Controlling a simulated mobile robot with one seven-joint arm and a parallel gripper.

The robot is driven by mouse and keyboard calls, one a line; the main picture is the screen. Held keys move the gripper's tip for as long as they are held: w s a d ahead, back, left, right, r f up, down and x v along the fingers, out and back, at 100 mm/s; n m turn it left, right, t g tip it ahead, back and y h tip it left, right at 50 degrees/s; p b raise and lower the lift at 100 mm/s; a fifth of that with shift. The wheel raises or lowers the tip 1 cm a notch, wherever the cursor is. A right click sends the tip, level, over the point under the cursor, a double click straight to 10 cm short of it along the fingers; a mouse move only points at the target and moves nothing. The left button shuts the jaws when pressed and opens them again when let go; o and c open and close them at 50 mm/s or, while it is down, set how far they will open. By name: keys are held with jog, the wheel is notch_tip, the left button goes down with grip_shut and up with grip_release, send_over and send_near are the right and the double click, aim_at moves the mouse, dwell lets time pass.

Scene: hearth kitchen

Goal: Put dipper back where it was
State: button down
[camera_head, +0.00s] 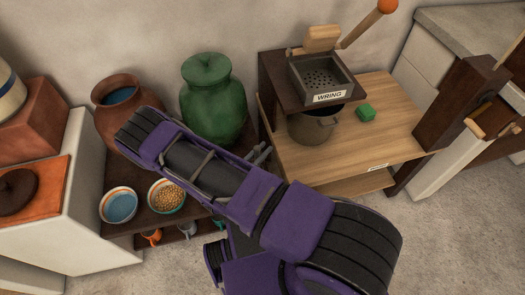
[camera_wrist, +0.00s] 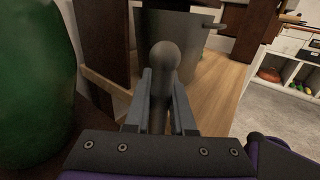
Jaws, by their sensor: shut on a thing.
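My gripper (camera_head: 259,153) is beside the green lidded jar, near the left edge of the wooden table; my arm partly covers it. In the wrist view my gripper (camera_wrist: 160,88) is shut on a dark grey thing with a rounded end, which looks like the dipper (camera_wrist: 165,58). The rest of the dipper is hidden, and I cannot make it out in the head view. The green jar (camera_head: 211,100) stands with its lid on. A brown jar (camera_head: 117,97) with a blue inside stands open to its left.
A grey pot (camera_head: 314,125) stands under the wringer box (camera_head: 323,78) on the wooden table (camera_head: 385,130). A blue-filled bowl (camera_head: 119,206) and a bowl of grains (camera_head: 167,195) stand on the dark shelf.

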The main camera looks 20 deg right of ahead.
jog(key=c, duration=0.8)
grip_release()
jog(key=shift+f, duration=0.1)
jog(key=shift+o, duration=0.2)
jog(key=v, duration=1.2)
